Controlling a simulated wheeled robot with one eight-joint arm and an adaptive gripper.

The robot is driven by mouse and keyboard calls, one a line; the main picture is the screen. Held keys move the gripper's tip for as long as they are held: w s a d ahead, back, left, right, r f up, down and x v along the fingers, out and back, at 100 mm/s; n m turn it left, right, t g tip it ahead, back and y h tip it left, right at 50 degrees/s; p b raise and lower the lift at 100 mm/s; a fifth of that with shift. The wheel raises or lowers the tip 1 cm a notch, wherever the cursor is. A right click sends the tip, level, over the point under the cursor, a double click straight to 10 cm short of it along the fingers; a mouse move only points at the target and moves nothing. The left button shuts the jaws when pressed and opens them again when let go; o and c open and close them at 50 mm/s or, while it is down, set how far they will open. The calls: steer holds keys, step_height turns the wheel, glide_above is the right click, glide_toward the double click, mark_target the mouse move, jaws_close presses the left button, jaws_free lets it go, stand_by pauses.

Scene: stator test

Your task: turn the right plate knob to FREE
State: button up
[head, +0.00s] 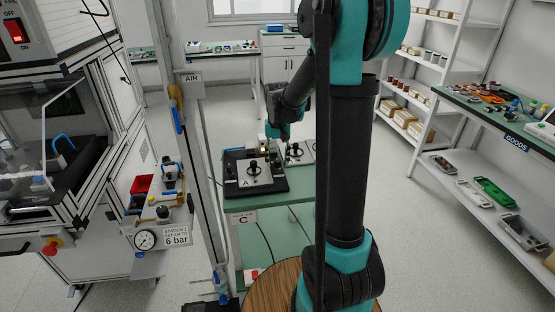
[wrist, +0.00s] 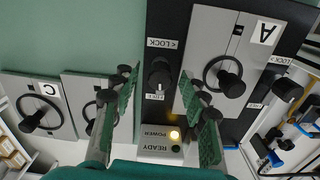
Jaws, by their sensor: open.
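The fixture's black base (head: 275,190) carries the grey plate marked A (head: 236,172), which has a black ring handle. In the wrist view, turned upside down, plate A (wrist: 203,50) has a black knob on each side. The knob left of it (wrist: 159,76), on the fixture's right side in the head view, lies between LOCK and FREE labels; its pointer is too small to read. My gripper (wrist: 158,82) is open, its green-padded fingers on either side of this knob in the picture. Contact cannot be told. In the head view my gripper (head: 268,142) is over the fixture's right part.
A POWER/READY box (wrist: 160,143) with a lit yellow lamp sits close by the fingers. The other knob (wrist: 287,90) is across plate A. Plate C (wrist: 42,108) and another plate with handles lie beside the base. A metal post (head: 208,150) stands left of the bench.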

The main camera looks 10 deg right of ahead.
mark_target(278, 160)
step_height(278, 160, up, 12)
stand_by(0.6)
